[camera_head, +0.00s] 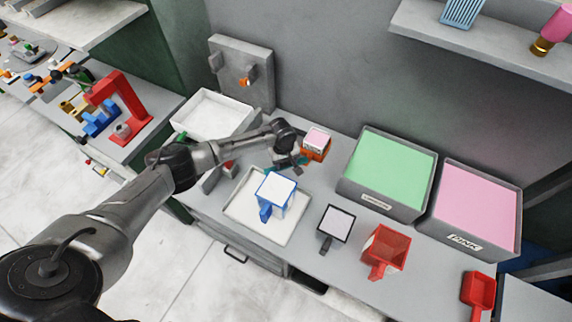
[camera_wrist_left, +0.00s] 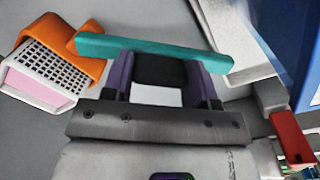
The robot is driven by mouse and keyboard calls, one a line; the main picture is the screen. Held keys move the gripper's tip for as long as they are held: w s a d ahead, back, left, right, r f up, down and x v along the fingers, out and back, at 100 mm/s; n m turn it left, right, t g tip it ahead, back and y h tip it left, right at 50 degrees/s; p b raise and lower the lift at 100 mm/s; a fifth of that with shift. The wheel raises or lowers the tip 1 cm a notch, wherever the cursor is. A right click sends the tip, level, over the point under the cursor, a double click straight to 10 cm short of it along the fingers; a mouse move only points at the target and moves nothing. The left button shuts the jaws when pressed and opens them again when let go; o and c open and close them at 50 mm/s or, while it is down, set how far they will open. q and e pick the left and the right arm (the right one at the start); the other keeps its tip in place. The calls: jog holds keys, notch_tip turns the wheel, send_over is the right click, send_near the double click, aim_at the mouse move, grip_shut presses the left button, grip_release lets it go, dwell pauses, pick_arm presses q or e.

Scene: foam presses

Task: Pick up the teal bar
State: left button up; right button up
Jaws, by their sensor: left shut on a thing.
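The teal bar (camera_wrist_left: 150,46) lies across the tips of my left gripper's purple fingers (camera_wrist_left: 162,72) in the left wrist view. My left gripper (camera_head: 288,158) is shut on the bar. In the head view only small parts of the teal bar (camera_head: 276,168) show beneath the gripper, as the wrist hides much of it. The bar is beside an orange holder (camera_head: 322,154) with a pink-and-white block (camera_head: 317,138). I cannot tell whether the bar touches the holder or the worktop. My right gripper is not in view.
A white tray (camera_head: 236,206) bears a blue piece with a white top (camera_head: 276,188). Behind are another white tray (camera_head: 206,132), a green-filled bin (camera_head: 350,190) and a pink-filled bin (camera_head: 430,222). A dark-handled square tool (camera_head: 335,223) and red scoops (camera_head: 385,247) lie in front.

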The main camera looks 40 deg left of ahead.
pick_arm(q)
jog(key=shift+c, duration=0.5)
jog(key=shift+r, duration=0.3)
notch_tip(320, 180, up, 8)
jog(key=shift+f+p, duration=0.15)
jog(key=shift+p, duration=0.15)
jog(key=shift+r, duration=0.2)
jog(key=shift+w+a+f+m+b, duration=0.1)
jog(key=shift+w+f+m+b, duration=0.15)
jog(key=shift+f+m, duration=0.45)
notch_tip(320, 180, down, 2)
jog(key=m, duration=0.1)
jog(key=m+g, duration=0.1)
jog(key=shift+s+f+m+b, duration=0.15)
jog(key=shift+f+m+b, duration=0.1)
jog(key=shift+m+b, duration=0.15)
jog(key=shift+f, duration=0.35)
notch_tip(320, 180, down, 5)
jog(key=b, duration=0.7)
jog(key=shift+a+f, duration=0.1)
jog(key=shift+f, duration=0.05)
jog(key=shift+f+b, duration=0.55)
jog(key=shift+b, duration=0.35)
